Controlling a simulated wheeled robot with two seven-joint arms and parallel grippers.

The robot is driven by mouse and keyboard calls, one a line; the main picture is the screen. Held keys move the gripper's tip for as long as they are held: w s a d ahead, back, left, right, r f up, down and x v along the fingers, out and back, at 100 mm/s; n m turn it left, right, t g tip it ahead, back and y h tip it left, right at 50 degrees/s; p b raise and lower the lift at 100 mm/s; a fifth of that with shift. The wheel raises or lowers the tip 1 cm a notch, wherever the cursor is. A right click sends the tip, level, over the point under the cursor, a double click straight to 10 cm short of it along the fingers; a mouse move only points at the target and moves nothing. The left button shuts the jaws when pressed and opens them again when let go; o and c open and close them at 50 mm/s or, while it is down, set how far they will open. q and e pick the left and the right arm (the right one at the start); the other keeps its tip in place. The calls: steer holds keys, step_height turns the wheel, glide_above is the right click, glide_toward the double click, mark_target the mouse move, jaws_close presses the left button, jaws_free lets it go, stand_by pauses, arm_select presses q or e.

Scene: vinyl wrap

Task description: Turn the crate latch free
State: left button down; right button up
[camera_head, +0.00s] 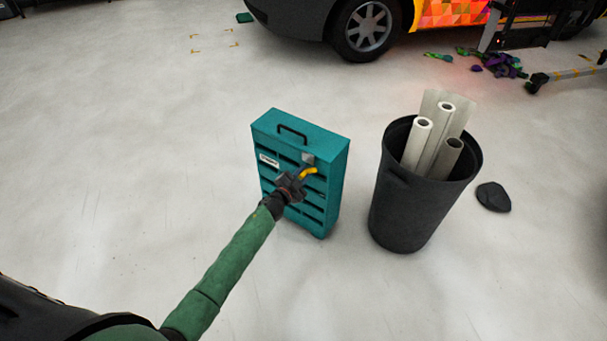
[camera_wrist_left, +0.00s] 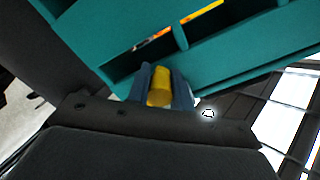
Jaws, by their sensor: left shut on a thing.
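A teal slatted crate (camera_head: 327,160) stands upright on the floor in the head view, with a black handle on top and a white label on its front. Its yellow latch (camera_head: 309,171) sticks out near the upper right of the front, below a small grey plate. My left gripper (camera_head: 298,181) is at the latch, in front of the crate. In the left wrist view the fingers (camera_wrist_left: 163,88) are closed around the yellow latch (camera_wrist_left: 159,92), with the teal crate (camera_wrist_left: 230,50) just beyond. The gripper hides part of the latch. My right gripper is not in view.
A dark bin (camera_head: 400,205) with several pale rolls (camera_head: 430,142) stands right of the crate. A colourful car (camera_head: 370,25) and scraps (camera_head: 495,64) are at the back. The floor left of the crate is clear.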

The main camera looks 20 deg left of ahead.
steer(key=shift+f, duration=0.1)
arm_select(q)
steer(key=m, duration=0.3)
steer(key=shift+f+b, duration=0.1)
steer(key=shift+b, duration=0.25)
steer(key=shift+m+b, duration=0.5)
steer(key=shift+m, duration=1.7)
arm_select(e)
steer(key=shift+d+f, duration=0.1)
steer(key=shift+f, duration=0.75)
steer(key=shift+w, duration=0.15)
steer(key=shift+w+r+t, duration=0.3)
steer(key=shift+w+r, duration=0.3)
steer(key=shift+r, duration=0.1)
